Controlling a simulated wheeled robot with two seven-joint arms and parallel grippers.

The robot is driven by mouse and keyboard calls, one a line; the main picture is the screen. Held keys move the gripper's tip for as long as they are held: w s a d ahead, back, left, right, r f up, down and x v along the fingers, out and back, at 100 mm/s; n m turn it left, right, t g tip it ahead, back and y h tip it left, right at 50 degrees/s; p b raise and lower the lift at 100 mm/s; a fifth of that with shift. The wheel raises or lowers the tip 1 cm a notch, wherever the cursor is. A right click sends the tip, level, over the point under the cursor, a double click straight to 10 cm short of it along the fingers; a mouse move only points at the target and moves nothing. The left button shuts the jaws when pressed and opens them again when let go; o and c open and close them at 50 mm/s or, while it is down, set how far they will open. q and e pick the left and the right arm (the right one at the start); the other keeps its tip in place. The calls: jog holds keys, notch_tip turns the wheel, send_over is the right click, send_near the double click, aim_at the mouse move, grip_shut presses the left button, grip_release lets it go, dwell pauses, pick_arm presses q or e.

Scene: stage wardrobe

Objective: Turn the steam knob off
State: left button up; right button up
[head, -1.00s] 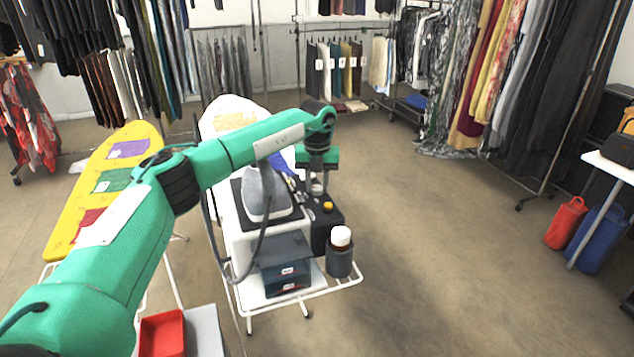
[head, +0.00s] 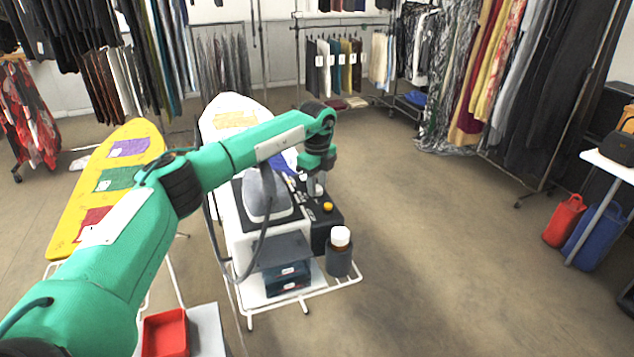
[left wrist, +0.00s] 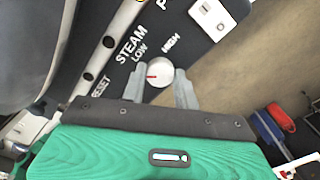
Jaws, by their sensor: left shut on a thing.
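The steam knob (left wrist: 161,72) is a round white dial on a black control panel (left wrist: 105,20). The panel is marked STEAM, LOW and HIGH around it. Its red mark points left in the left wrist view, beside and a little below the LOW label. No OFF label is readable. My left gripper (left wrist: 160,84) is shut on the knob, with one grey finger on each side. My right gripper is not in view.
A grey iron (head: 262,195) with a hanging hose stands left of my gripper. A white switch (left wrist: 212,18) is on the panel. Open floor lies to the right.

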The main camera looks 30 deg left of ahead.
aim_at(317, 187)
pick_arm(q)
jog(key=n, duration=0.2)
jog(key=n+p, duration=0.1)
jog(key=n, duration=0.2)
jog(key=shift+w+a+r+n, duration=0.1)
jog(key=shift+r+n, duration=0.1)
jog(key=shift+n, duration=0.1)
dwell(0.5)
jog(key=o, duration=0.9)
jog(key=shift+o, duration=0.3)
jog(key=shift+f, duration=0.1)
notch_tip(317, 187, up, 14)
jog(key=b, duration=0.3)
